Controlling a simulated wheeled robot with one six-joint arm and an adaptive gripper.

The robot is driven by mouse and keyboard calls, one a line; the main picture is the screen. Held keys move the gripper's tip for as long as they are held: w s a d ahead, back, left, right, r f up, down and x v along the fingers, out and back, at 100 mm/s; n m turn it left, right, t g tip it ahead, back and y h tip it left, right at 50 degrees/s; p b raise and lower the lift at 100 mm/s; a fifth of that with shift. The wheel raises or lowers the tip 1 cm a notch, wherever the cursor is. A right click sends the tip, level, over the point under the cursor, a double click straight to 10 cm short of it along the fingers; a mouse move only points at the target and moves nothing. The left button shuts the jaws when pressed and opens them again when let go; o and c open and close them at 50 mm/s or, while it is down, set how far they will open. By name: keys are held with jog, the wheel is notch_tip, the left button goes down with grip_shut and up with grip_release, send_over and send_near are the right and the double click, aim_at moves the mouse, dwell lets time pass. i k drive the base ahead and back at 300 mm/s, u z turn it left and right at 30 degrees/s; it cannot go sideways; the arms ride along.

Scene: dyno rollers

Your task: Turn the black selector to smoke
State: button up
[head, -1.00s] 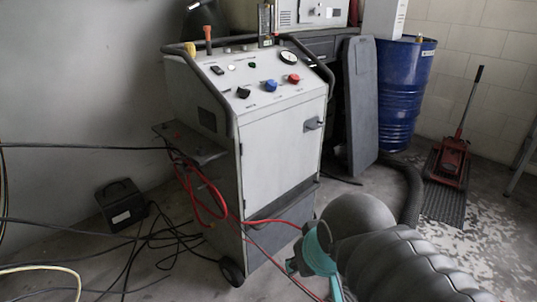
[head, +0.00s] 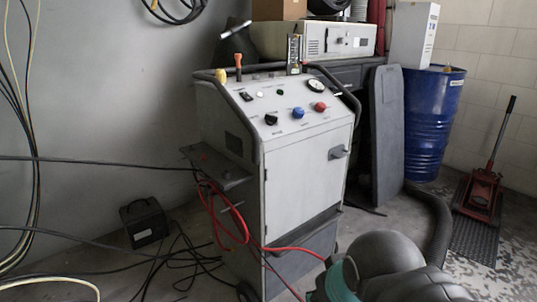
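The black selector (head: 271,119) is a small knob on the sloping top panel of a grey wheeled cabinet (head: 305,180). It is the leftmost of three knobs, with a blue knob (head: 298,112) and a red knob (head: 320,106) to its right. Tiny labels sit near the knobs, but they are too small to read, so I cannot tell which setting the selector points to. My dark grey and teal arm shows at the bottom right, in front of the cabinet's lower right part and well below the panel. My gripper's fingers are not visible.
A grey handle bar runs around the panel, with a gauge (head: 315,86) at its back right. Red hoses (head: 225,215) hang at the cabinet's left. Black cables and a small black box (head: 143,222) lie on the floor. A blue drum (head: 432,125) and red jack (head: 480,192) stand right.

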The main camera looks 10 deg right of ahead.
aim_at(271, 119)
jog(key=z, duration=0.7)
jog(key=i, duration=0.95)
jog(key=u, duration=0.05)
